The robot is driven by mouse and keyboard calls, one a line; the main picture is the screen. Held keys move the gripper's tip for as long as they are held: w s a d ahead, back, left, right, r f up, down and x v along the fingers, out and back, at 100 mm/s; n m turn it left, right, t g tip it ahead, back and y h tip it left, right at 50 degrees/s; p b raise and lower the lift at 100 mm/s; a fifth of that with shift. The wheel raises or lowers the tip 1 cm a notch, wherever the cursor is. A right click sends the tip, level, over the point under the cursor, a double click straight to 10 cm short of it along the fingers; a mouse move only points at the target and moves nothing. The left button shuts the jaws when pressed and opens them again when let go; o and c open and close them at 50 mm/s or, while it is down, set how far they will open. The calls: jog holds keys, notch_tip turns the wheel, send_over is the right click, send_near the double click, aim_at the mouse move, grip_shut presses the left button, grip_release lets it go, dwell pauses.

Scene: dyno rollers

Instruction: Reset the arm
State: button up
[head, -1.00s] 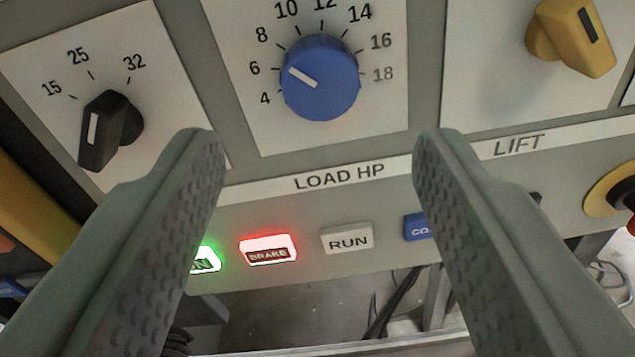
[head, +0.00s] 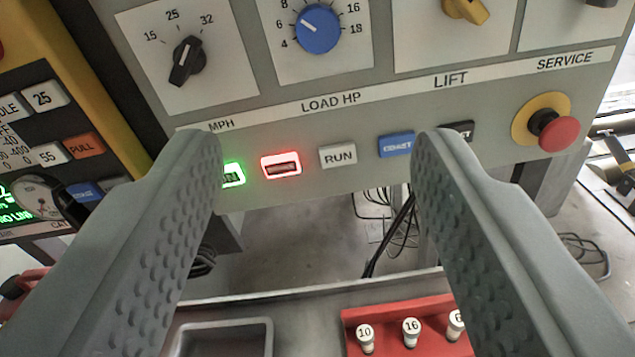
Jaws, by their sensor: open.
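My gripper (head: 318,140) is open and empty, with its two grey fingers wide apart in front of the control panel (head: 300,185). The fingers touch nothing that I can see. Between them are a lit red button (head: 281,166) and a white RUN button (head: 338,156). A lit green button (head: 232,174) is partly hidden by the left finger. A blue button (head: 397,146) and a dark button (head: 458,131) are by the right finger. Above are a blue LOAD HP knob (head: 319,29), a black MPH knob (head: 186,62) and a yellow LIFT knob (head: 466,10).
A red emergency button (head: 557,134) on a yellow ring juts from the panel's right end. A yellow-edged console (head: 45,110) stands at left. Below are a grey tray (head: 225,325) and a red rack (head: 385,320) with numbered pieces. Cables (head: 400,225) hang behind.

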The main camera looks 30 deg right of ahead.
jog(key=s+r+n+t+y, duration=0.3)
jog(key=s+t+y, duration=0.1)
jog(key=s, duration=0.4)
jog(key=s+r+n+t+y, duration=0.3)
jog(key=s+r+y, duration=0.1)
jog(key=s, duration=0.4)
jog(key=s+f+n+g+y, duration=0.3)
jog(key=s+f+n, duration=0.1)
jog(key=s+f, duration=0.9)
jog(key=s, duration=0.4)
jog(key=shift+d, duration=0.4)
jog(key=shift+c, duration=0.2)
